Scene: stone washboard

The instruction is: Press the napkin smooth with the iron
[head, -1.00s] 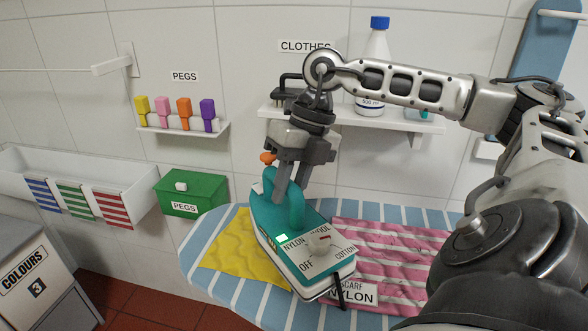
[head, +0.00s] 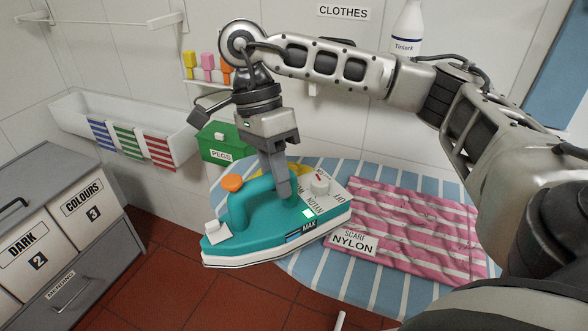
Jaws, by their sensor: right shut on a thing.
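The teal iron (head: 262,222) has an orange knob, a white dial panel and a lit indicator. My right gripper (head: 283,188) is shut on the iron's handle. The iron's tip points left and sticks out past the edge of the blue-and-white striped ironing board (head: 300,265); I cannot tell whether its sole touches the board. My left gripper is not in view.
A green PEGS box (head: 214,145) and a white trough (head: 120,120) stand behind on the left.

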